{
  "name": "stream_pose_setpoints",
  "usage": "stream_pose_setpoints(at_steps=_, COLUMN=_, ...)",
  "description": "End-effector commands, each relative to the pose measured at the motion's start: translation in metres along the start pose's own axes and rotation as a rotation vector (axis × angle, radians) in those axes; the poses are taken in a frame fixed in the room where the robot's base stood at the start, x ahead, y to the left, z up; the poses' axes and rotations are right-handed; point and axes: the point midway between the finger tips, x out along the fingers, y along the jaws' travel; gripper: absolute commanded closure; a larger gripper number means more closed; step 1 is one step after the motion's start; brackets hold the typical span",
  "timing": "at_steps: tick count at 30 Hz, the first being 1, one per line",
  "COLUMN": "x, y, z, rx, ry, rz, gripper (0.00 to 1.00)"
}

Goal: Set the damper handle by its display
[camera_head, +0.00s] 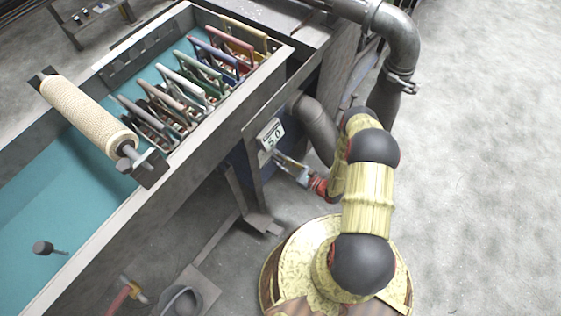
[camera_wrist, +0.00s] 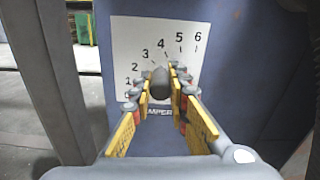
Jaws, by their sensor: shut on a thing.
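A white dial plate (camera_wrist: 125,45) fills the middle of the wrist view, with an arc of numbers rising to 6 on the right. Part of its lettering, "MPER", shows below. The damper handle (camera_wrist: 160,84) is a dark round knob in front of the plate, between my gripper's fingertips (camera_wrist: 162,76). My gripper is shut on it; the fingers hide its sides, and I cannot tell which number it points to. The handle is hidden there.
A grey machine with a teal trough (camera_head: 60,210) stands at the left, holding a cream mesh roller (camera_head: 88,112) and several coloured racks (camera_head: 200,75). A grey duct (camera_head: 317,130) passes close beside my arm. A dark post (camera_wrist: 45,80) stands left of the dial. Open floor lies right.

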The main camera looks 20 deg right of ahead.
Motion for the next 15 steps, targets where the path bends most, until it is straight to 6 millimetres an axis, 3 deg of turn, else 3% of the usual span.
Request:
stream_pose_setpoints(at_steps=2, x=0.0005, y=-0.0034, z=-0.0013, rx=-0.005, ry=0.003, rz=-0.005, gripper=1.00)
stream_pose_setpoints(at_steps=3, x=0.0006, y=-0.0035, z=-0.0013, rx=-0.005, ry=0.003, rz=-0.005, gripper=0.81)
stream_pose_setpoints(at_steps=12, x=0.0005, y=-0.0032, z=-0.0021, rx=-0.005, ry=0.005, rz=-0.005, gripper=0.64)
stream_pose_setpoints(at_steps=15, x=0.0006, y=-0.0032, z=-0.0026, rx=-0.005, ry=0.006, rz=-0.005, gripper=0.63)
